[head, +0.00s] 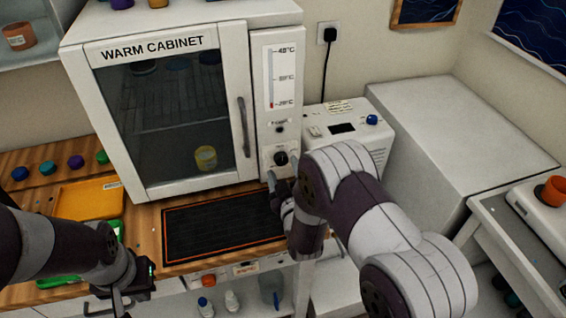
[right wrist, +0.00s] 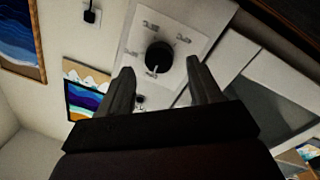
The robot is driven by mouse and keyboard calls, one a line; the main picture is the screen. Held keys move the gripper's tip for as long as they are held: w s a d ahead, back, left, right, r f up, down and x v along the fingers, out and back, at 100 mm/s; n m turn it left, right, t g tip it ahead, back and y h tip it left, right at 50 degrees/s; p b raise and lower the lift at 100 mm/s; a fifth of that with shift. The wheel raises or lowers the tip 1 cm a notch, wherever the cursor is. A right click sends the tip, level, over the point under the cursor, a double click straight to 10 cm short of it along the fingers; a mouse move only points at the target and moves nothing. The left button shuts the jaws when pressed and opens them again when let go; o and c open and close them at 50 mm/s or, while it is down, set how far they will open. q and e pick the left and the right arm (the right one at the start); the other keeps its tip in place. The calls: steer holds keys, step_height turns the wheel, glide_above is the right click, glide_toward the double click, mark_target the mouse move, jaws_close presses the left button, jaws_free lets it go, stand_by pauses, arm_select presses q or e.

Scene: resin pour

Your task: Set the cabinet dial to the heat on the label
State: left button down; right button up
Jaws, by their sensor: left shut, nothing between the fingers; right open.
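The warm cabinet (head: 150,25) stands on the wooden bench with its glass door shut. Its black dial (head: 281,158) is low on the right-hand panel, below a temperature scale (head: 282,77) with red at its bottom. In the right wrist view the dial (right wrist: 159,56) sits on a white plate with several small marks too blurred to read; a white pointer mark shows at its lower edge. My right gripper (right wrist: 160,67) is open, its fingers on either side of the dial in that view; contact cannot be told. My left gripper (head: 119,300) is shut and empty at lower left.
A yellow cup (head: 206,157) is inside the cabinet. A black mat (head: 220,232) lies in front, an orange tray (head: 88,199) to the left. A white machine (head: 362,135) with a blue knob stands right of the cabinet. Bottles (head: 206,306) are on a shelf below.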

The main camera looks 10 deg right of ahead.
mark_target(281, 159)
steer(key=shift+w, duration=1.15)
steer(key=c, duration=1)
steer(key=shift+c, duration=0.2)
